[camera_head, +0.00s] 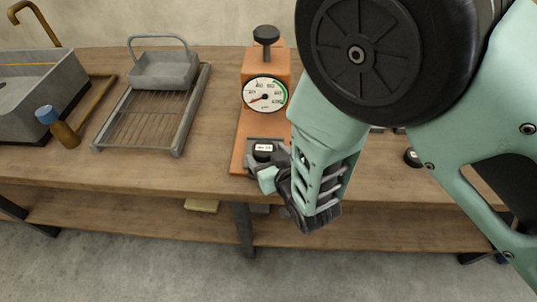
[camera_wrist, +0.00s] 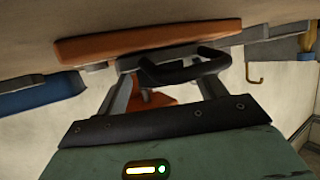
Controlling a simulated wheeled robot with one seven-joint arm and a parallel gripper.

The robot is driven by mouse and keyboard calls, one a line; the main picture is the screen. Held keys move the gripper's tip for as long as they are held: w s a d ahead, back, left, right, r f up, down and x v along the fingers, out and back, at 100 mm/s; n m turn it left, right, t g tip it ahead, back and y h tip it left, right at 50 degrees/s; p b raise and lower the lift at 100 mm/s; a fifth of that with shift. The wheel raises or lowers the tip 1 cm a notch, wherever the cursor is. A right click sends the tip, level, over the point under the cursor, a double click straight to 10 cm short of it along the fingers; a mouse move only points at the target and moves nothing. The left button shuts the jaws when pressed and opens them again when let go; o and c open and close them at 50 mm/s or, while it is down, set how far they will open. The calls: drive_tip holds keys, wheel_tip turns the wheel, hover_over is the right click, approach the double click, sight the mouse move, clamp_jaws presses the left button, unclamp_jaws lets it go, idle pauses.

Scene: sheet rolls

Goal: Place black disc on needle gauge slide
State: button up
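The needle gauge (camera_head: 265,95) is an orange stand with a white round dial and a black knob on top. At its front foot is a dark slide (camera_head: 280,142), partly hidden by my gripper. A small black disc (camera_head: 263,156) with a white label appears to sit on the slide. My gripper (camera_head: 270,174) is at the front of the slide. In the wrist view its fingers (camera_wrist: 165,85) are spread apart, with a black loop handle (camera_wrist: 188,72) across the tips beneath the orange base (camera_wrist: 150,42). I cannot tell if they touch the handle.
A wire rack (camera_head: 150,115) with a grey basket (camera_head: 163,70) stands left, beside a sink (camera_head: 40,90) and a blue-capped wooden-handled tool (camera_head: 62,130). Another small black round piece (camera_head: 412,157) lies right, near my arm. The bench front between rack and gauge is clear.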

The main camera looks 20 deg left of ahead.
drive_tip(key=shift+r, duration=0.15)
drive_tip(key=shift+s+r, duration=0.1)
drive_tip(key=s+d+r+g+h, duration=0.3)
drive_tip(key=s+d+r, duration=0.2)
drive_tip(key=d, duration=0.4)
drive_tip(key=s+d+r+g+h+b, duration=0.1)
drive_tip(key=s+d+r+g+h, duration=0.1)
drive_tip(key=s+d+r, duration=0.4)
drive_tip(key=s+d+r+g+h, duration=0.3)
drive_tip(key=s+d+r+g, duration=0.2)
drive_tip(key=d, duration=0.7)
wheel_tip(320, 180, up, 2)
drive_tip(key=shift+s+r+m+h+b, duration=0.15)
drive_tip(key=shift+s+m+h+b, duration=0.15)
drive_tip(key=shift+s+m, duration=0.1)
idle(0.4)
